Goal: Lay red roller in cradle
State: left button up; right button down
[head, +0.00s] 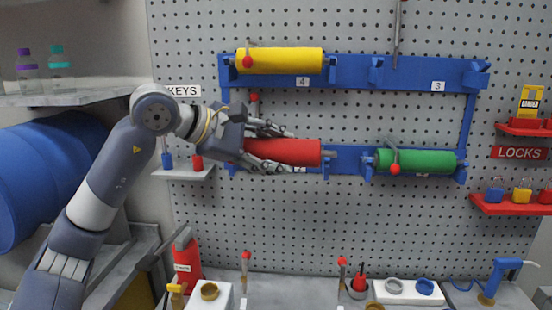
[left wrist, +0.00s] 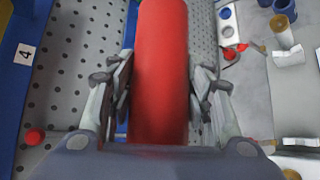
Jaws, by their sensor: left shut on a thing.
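The red roller (head: 295,152) lies roughly level in front of the lower left place of the blue rack, by the label 2. My left gripper (head: 281,150) is shut on it near its left end, with fingers above and below. In the left wrist view the red roller (left wrist: 160,60) runs lengthwise between the fingers of the gripper (left wrist: 162,95). The roller's right shaft end is close to a blue cradle bracket (head: 326,170); I cannot tell whether it rests in it. The left shaft end is hidden behind my gripper. My right gripper is not in view.
A yellow roller (head: 290,60) lies in the upper left cradle and a green roller (head: 420,161) in the lower right one. The upper right cradle (head: 425,73) is empty. A red-knobbed lever (head: 254,97) stands above my gripper. A small shelf (head: 183,172) is left of it.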

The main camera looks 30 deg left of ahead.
pick_arm(q)
jog(key=w+a+f+p, duration=0.1)
jog(key=w+a+f, duration=0.1)
jog(key=w, duration=0.3)
jog(key=w+a+f+p, duration=0.1)
jog(key=w+a+f, duration=0.1)
jog(key=w, duration=0.3)
jog(key=shift+a, duration=0.45)
jog(key=shift+f+b, duration=0.45)
dwell(1.4)
jog(key=o, duration=1.1)
jog(key=shift+f, duration=0.1)
jog(key=shift+s, duration=0.1)
jog(key=v, duration=1.2)
